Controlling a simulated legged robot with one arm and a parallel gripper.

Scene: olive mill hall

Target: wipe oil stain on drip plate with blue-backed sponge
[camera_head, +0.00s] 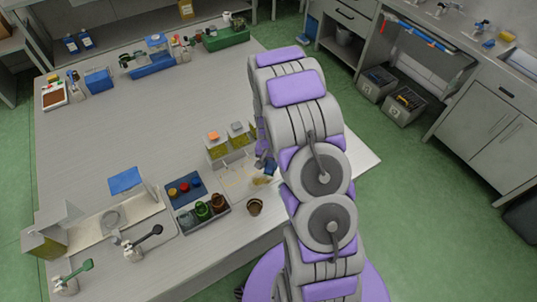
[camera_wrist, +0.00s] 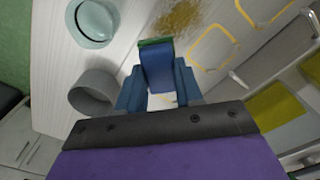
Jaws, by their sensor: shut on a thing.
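My gripper (camera_wrist: 160,90) is shut on the blue-backed sponge (camera_wrist: 158,68), whose green edge shows at its far end in the wrist view. The oil stain (camera_wrist: 183,16) is a brown-yellow patch on the pale drip plate (camera_wrist: 222,75), just beyond the sponge in that view. I cannot tell whether the sponge touches the plate. In the head view my gripper (camera_head: 266,165) is low over the drip plate (camera_head: 232,182), with the stain (camera_head: 262,181) close by it. My arm hides part of the plate's right side there.
Yellow outlined squares (camera_wrist: 212,48) mark the plate. Two jars with yellow-green contents (camera_head: 218,150) stand behind it. A brown cup (camera_head: 255,207) stands in front. The table's middle (camera_head: 150,115) is clear.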

